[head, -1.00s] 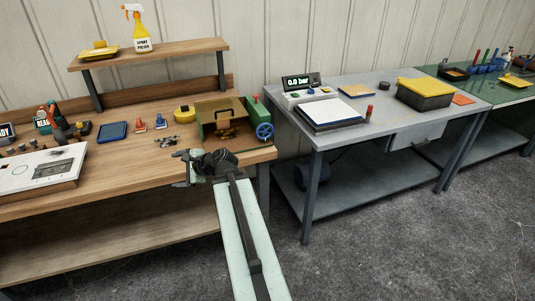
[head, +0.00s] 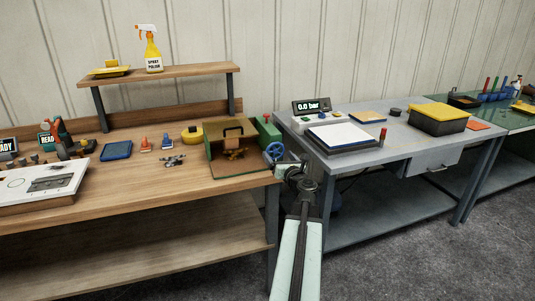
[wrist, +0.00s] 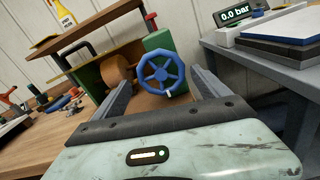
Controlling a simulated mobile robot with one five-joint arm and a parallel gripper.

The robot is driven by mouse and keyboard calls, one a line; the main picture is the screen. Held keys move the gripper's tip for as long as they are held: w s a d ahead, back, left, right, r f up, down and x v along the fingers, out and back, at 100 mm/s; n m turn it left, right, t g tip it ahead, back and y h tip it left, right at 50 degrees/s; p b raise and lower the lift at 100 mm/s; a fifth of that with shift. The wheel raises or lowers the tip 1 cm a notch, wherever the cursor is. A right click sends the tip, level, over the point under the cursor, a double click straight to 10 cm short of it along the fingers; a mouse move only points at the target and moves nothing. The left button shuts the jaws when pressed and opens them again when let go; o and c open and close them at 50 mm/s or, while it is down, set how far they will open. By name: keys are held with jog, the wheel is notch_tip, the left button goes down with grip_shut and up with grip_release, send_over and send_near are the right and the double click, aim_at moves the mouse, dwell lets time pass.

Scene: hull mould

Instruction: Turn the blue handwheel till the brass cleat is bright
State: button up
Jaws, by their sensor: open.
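The blue handwheel (head: 274,151) is on the right side of a green housing (head: 267,131) at the right end of the wooden bench. In the wrist view the handwheel (wrist: 162,73) shows face on, with a small pale knob low on its rim. My gripper (head: 289,172) is open and empty. Its two fingers flank the wheel in the wrist view, with the wheel beyond them; contact cannot be told. A brown-orange rounded piece (wrist: 119,69), perhaps the brass cleat, sits in the open box (head: 214,148) left of the housing. It looks dull.
A yellow tape-like object (head: 192,134) and small metal parts (head: 173,161) lie left of the box. A grey table (head: 390,151) with a gauge reading 0.0 bar (head: 312,106) stands close on the right. A raised shelf (head: 165,75) is at the back.

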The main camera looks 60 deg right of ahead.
jog(key=shift+w+d, duration=0.65)
jog(key=shift+d, duration=0.2)
jog(key=shift+w+a, duration=0.1)
jog(key=c, duration=1.1)
jog(key=shift+n, duration=0.3)
